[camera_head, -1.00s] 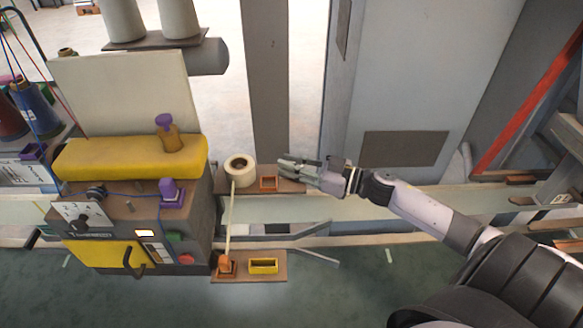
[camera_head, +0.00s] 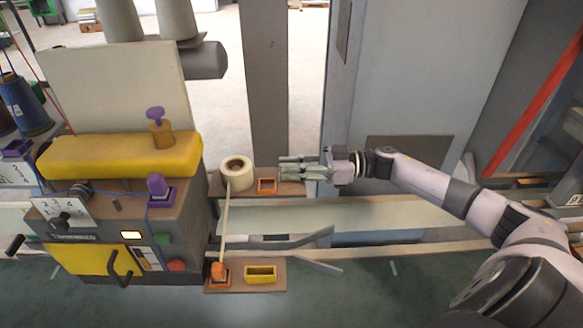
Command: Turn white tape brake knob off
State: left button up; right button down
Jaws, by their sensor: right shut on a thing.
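The white tape roll (camera_head: 236,172) lies on the brown upper shelf at the right of the machine. A white tape strip (camera_head: 225,220) runs from it down to an orange knob (camera_head: 218,270) on the lower shelf. An orange square frame (camera_head: 266,185) is on the upper shelf, right of the roll. My right gripper (camera_head: 282,171) comes in from the right, just right of and above this frame. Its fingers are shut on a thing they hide. No knob shows clearly there, so I cannot tell which part is the tape brake knob. My left gripper is out of view.
The machine has a yellow bar (camera_head: 122,157), a purple knob (camera_head: 156,186) and a yellow door (camera_head: 92,260). A yellow open frame (camera_head: 260,274) is on the lower shelf. A grey post (camera_head: 267,85) stands behind the upper shelf. Conveyor rails run below my right arm.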

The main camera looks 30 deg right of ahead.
jog(key=shift+f, duration=0.1)
jog(key=c, duration=1.7)
grip_release()
jog(key=v, duration=1.2)
jog(key=shift+f, duration=0.1)
